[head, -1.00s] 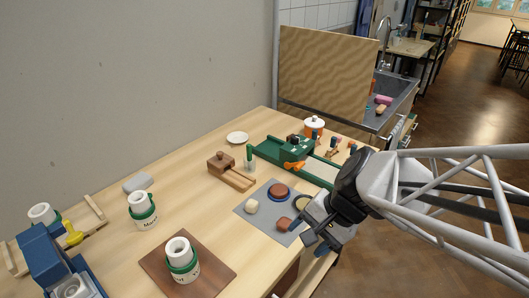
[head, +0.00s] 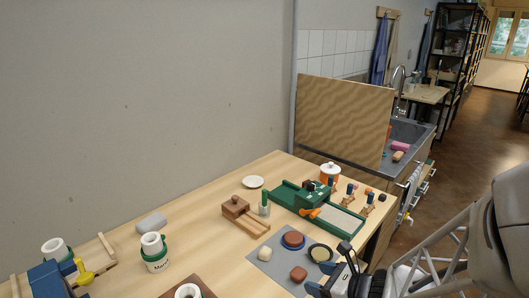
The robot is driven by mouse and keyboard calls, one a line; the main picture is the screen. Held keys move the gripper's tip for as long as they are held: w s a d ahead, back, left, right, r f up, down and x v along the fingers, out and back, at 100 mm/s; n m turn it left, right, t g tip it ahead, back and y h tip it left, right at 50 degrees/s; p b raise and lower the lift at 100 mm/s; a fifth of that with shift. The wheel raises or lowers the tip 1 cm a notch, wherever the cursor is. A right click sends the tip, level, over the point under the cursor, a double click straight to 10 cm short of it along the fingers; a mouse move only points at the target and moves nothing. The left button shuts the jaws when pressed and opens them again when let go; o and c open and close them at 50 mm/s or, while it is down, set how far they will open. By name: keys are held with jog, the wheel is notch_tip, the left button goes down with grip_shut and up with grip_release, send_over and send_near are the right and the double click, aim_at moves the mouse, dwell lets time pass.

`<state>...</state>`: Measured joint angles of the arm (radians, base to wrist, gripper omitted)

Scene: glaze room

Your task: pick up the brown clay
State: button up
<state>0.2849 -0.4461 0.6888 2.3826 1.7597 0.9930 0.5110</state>
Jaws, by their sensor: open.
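A reddish-brown clay lump (head: 298,273) lies on the grey mat (head: 262,262) near its front right. A flat brown round piece (head: 293,239) sits in a blue dish behind it, and a cream lump (head: 264,254) lies to its left. My gripper (head: 331,270) is just right of the brown lump, with its fingers apart and nothing seen between them. One fingertip is low, beside the mat's front edge; the other is near the dark-rimmed dish (head: 320,253). I cannot tell its exact height over the mat.
A wooden block tool (head: 244,214) and a green-handled tool in a cup (head: 264,204) stand behind the mat. A green press-like device (head: 310,206) is at the back right. A white-green mug (head: 154,250) stands left.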

aim_at(300, 273)
jog(key=shift+w+d+f+m, duration=0.2)
jog(key=shift+d+f+m, duration=0.15)
jog(key=shift+m, duration=0.15)
jog(key=shift+a, duration=0.1)
jog(key=shift+x, duration=1.25)
jog(key=shift+w, duration=0.1)
jog(key=shift+f+x, duration=0.25)
jog(key=shift+x, duration=2.2)
jog(key=shift+c, duration=0.5)
